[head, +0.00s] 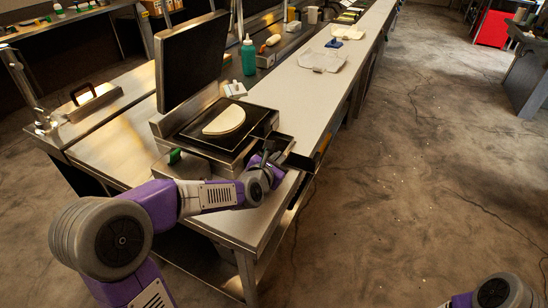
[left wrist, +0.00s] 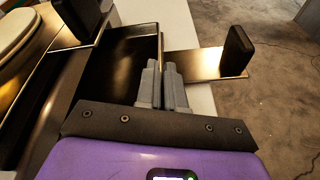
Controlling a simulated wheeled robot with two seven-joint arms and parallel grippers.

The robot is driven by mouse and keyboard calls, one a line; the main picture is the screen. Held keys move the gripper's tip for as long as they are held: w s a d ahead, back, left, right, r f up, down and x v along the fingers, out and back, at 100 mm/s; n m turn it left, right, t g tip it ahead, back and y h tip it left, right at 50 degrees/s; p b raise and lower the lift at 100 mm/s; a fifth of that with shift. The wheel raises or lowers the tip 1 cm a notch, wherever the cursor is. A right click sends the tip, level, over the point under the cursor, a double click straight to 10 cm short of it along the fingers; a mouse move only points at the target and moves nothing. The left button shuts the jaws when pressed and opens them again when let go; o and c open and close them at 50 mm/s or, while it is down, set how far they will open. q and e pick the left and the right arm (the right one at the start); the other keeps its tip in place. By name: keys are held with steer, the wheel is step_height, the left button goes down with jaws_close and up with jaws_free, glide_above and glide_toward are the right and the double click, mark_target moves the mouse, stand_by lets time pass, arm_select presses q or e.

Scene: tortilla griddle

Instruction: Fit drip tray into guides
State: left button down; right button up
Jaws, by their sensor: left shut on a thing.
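The drip tray (left wrist: 128,62) is a dark, shallow tray with a thin rim. In the head view the tray (head: 278,140) is at the right front side of the griddle (head: 232,160). My left gripper (head: 270,163) is shut on the tray's rim. In the left wrist view its grey fingers (left wrist: 163,84) pinch the right wall. A bright metal strip (left wrist: 200,63) with a black upright block (left wrist: 237,52) shows right of the fingers. Another black block (left wrist: 80,18) stands by the griddle's edge. I cannot tell how the tray sits against the guides. My right gripper is not in view.
The griddle's lid (head: 192,62) stands open, with a pale round tortilla (head: 224,120) on the plate. A green bottle (head: 248,55) and a white box (head: 235,88) stand behind. The pale counter (head: 315,100) is clear beside the griddle. Its right edge drops to open floor.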

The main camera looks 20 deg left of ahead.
arm_select(q)
steer(key=shift+d+r+p, duration=0.1)
steer(key=shift+d+p, duration=0.55)
steer(key=shift+d, duration=1.7)
steer(key=shift+s+d, duration=0.15)
steer(key=shift+d, duration=1.45)
steer(key=shift+a+b, duration=0.65)
steer(key=shift+b, duration=0.1)
steer(key=shift+a, duration=1.5)
stand_by(1.8)
